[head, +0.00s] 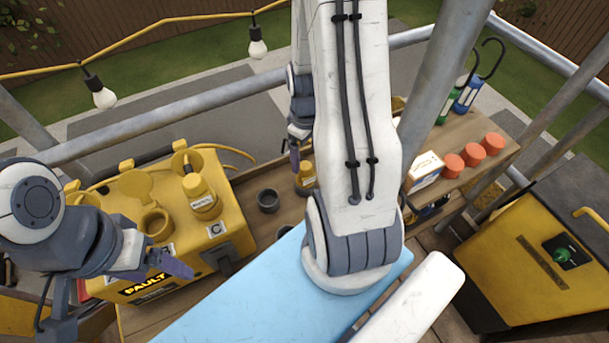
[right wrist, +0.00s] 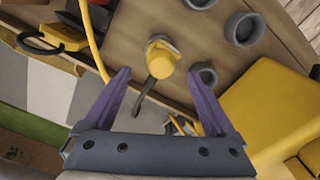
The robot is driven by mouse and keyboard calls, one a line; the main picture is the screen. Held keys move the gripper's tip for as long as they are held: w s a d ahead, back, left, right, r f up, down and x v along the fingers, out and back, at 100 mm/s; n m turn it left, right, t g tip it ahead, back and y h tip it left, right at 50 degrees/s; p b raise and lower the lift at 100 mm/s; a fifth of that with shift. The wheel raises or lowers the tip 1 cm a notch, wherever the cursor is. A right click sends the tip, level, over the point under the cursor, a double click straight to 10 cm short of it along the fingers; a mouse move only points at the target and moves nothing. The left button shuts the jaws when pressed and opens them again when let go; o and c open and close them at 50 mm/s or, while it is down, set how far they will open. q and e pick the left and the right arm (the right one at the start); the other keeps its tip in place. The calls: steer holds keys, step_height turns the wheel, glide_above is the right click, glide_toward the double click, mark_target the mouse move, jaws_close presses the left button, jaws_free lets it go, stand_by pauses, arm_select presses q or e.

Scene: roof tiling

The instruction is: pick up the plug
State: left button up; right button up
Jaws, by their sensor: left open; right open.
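A yellow plug (head: 306,180) stands on the wooden bench, partly hidden by my right arm in the head view. In the right wrist view the yellow plug (right wrist: 161,56) lies ahead of the fingertips, roughly midway between them, with a dark stem pointing toward the gripper. My right gripper (right wrist: 158,85) is open and empty, apart from the plug; it also shows in the head view (head: 294,150). My left gripper (head: 172,262) is open in front of the yellow fault box. Another yellow plug-like piece (head: 200,192) with a label sits on the box.
The yellow fault box (head: 235,222) has open-capped sockets. Grey cups (head: 268,200) stand on the bench (right wrist: 150,22) near the plug. A light blue panel (head: 235,305) lies in front. Orange cups (head: 473,155) and a white-orange carton (head: 424,172) are to the right. Metal scaffold rails cross the view.

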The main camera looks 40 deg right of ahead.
mark_target(305, 165)
steer(key=shift+a+f+p, duration=0.1)
steer(key=shift+f+p, duration=0.4)
steer(key=shift+f, duration=3.05)
jaws_close()
